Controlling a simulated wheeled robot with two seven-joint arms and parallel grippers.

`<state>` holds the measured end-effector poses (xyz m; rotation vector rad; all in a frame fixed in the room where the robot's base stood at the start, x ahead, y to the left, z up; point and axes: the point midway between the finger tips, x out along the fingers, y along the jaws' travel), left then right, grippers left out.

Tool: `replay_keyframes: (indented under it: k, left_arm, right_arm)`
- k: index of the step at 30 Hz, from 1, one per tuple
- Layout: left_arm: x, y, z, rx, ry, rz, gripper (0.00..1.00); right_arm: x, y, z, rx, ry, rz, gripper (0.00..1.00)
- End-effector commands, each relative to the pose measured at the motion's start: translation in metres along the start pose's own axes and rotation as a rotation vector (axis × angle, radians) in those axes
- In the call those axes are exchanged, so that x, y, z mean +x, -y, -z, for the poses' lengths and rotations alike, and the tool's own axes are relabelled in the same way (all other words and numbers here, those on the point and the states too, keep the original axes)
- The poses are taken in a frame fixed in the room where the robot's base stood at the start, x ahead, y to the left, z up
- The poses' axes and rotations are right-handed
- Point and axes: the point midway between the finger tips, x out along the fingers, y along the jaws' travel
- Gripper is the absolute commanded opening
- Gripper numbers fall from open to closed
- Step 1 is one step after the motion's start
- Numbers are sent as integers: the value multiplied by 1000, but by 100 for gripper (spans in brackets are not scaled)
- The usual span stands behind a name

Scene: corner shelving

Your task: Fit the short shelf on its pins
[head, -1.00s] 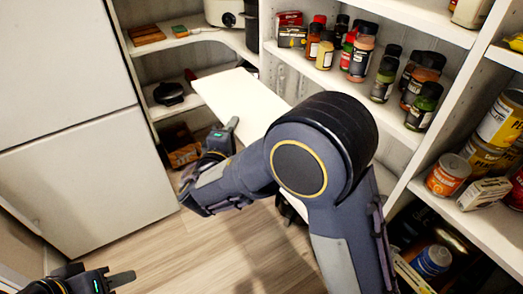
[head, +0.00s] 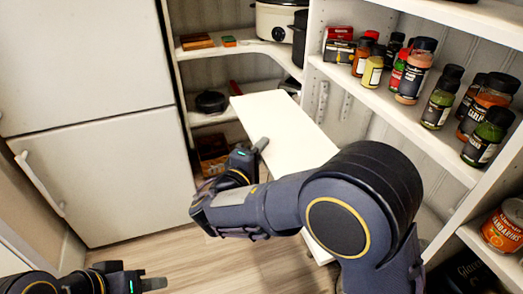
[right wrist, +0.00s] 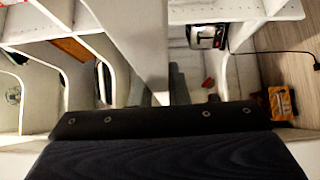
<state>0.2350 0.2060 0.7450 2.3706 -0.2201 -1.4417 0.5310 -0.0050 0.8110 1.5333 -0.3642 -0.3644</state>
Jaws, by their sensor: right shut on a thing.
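The short shelf, a plain white board (head: 285,128), is held tilted in front of the corner shelving in the head view. My right gripper (head: 260,150) is shut on its left edge. My right arm hides the board's near right part. In the right wrist view the board (right wrist: 140,35) shows nearly edge-on, running down between the fingers. Vertical slotted strips (head: 322,102) show on the panel behind the board; I cannot make out the pins. My left gripper (head: 150,284) is low at the left, away from the board; its jaw opening is unclear.
Spice jars (head: 412,75) crowd the fixed shelf at the upper right. A can (head: 503,226) stands on the lower right shelf. Corner shelves (head: 235,50) hold a slow cooker (head: 277,22) and a black pan (head: 211,102). A white fridge (head: 95,130) stands left. The floor between is clear.

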Motion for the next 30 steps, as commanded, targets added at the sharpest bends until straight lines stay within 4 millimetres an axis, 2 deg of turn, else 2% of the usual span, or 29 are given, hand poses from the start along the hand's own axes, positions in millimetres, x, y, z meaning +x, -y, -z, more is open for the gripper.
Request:
replay_keyframes:
  k: [30]
  left_arm:
    - [24,11,-12,0,0,0,35]
  right_arm:
    - [42,3,-41,2,2,-7,0]
